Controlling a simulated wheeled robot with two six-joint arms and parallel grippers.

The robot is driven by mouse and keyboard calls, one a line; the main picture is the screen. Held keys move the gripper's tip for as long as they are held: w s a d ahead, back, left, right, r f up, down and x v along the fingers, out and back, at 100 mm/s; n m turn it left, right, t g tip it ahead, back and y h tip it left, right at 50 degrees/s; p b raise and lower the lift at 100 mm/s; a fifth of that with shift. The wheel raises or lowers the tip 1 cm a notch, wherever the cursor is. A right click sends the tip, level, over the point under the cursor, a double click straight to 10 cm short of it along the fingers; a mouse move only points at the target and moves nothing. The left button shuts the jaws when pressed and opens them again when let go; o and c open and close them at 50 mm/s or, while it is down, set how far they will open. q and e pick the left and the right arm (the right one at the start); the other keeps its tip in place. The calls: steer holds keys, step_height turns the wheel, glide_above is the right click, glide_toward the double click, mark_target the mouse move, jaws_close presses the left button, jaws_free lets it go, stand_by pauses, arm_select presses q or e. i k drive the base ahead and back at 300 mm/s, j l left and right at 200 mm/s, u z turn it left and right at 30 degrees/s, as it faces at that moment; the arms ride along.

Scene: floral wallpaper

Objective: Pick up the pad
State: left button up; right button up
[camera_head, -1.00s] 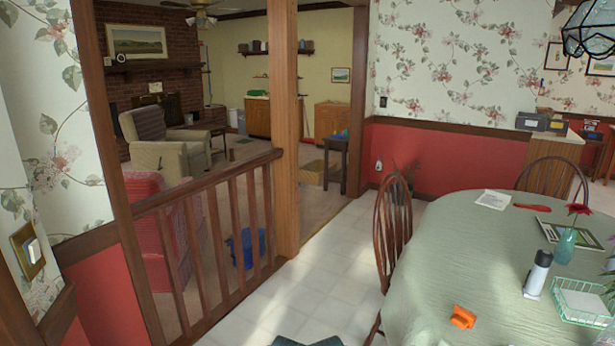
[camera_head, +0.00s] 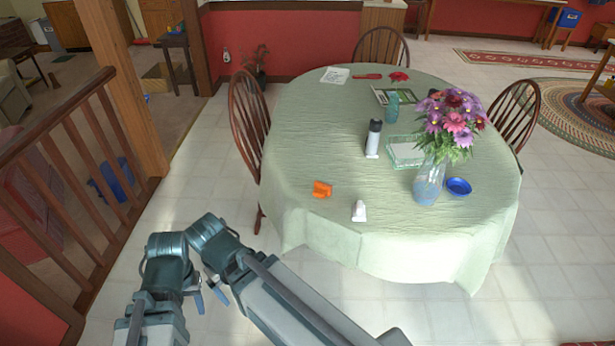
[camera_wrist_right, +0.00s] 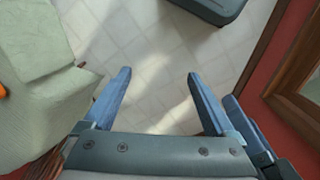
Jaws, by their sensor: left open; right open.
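A white sheet or pad (camera_head: 335,75) with dark marks lies flat at the far left of the table (camera_head: 310,130) in the head view. Another white pad-like item (camera_head: 407,153) lies in a pale green wire tray; I cannot tell which is the pad. My left gripper (camera_head: 208,292) is low in the head view, in front of the table's near left side, open and apart from both. In the right wrist view my right gripper (camera_wrist_right: 158,74) is open, with only floor tiles between its fingers.
On the table stand a flower vase (camera_head: 430,180), a dark-topped bottle (camera_head: 373,138), a blue bowl (camera_head: 458,187), an orange item (camera_head: 322,189) and a small white item (camera_head: 359,211). Chairs (camera_head: 250,120) flank the table. A wooden railing (camera_head: 75,190) runs at left.

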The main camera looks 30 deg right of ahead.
mark_target(321, 190)
steer(key=i+z, duration=0.1)
steer(key=z, duration=0.3)
steer(key=j+z, duration=0.15)
steer(key=z, duration=0.2)
steer(key=i+j+z, duration=0.1)
steer(key=z, duration=0.3)
steer(key=i+j+z, duration=0.2)
steer(key=j, duration=0.15)
steer(key=j+z, duration=0.15)
steer(key=j, duration=0.2)
steer(key=i+j+z, duration=0.2)
steer(key=j, duration=0.2)
steer(key=i+j, duration=0.1)
steer(key=j, duration=0.6)
